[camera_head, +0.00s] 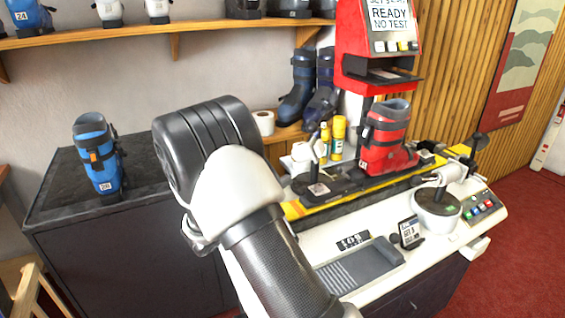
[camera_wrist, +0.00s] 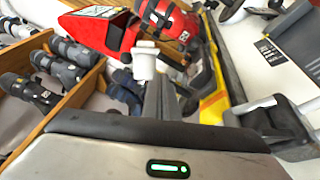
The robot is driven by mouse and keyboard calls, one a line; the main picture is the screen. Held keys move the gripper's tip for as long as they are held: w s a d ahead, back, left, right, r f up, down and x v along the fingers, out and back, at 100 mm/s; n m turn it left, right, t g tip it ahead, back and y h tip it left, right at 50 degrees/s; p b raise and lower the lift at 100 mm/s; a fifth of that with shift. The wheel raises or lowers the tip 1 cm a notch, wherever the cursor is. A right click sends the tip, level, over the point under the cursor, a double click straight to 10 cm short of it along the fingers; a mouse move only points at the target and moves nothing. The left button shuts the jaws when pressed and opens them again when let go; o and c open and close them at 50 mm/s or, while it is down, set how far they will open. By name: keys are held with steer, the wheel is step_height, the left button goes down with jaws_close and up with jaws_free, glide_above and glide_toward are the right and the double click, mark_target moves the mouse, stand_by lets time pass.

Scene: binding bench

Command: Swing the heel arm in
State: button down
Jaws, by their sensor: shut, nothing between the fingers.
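A red ski boot (camera_head: 385,145) stands upright on the bench's yellow-edged rail (camera_head: 345,195). It also shows at the top of the wrist view (camera_wrist: 168,25). I cannot tell for sure which is the heel arm. In the wrist view my gripper (camera_wrist: 160,84) is shut and empty, its fingers together above the bench's side, apart from the boot. In the head view my arm hides the fingers.
A red machine (camera_head: 378,50) stands behind the boot. A blue boot (camera_head: 97,152) stands on the dark cabinet (camera_head: 58,190) at left. Yellow bottles (camera_head: 338,138), a paper roll (camera_head: 264,122) and dark boots (camera_head: 298,92) are behind. A round white-rimmed device (camera_head: 436,215) and grey tray (camera_head: 360,272) occupy the front.

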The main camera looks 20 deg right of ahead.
steer(key=w+a+r+n+t+y, duration=0.1)
steer(key=w+a+n+t, duration=0.2)
steer(key=a, duration=0.1)
steer(key=x, duration=0.9)
steer(key=shift+s+d+f+t+y, duration=0.1)
steer(key=shift+d+t+y, duration=0.15)
steer(key=shift+t+y, duration=0.05)
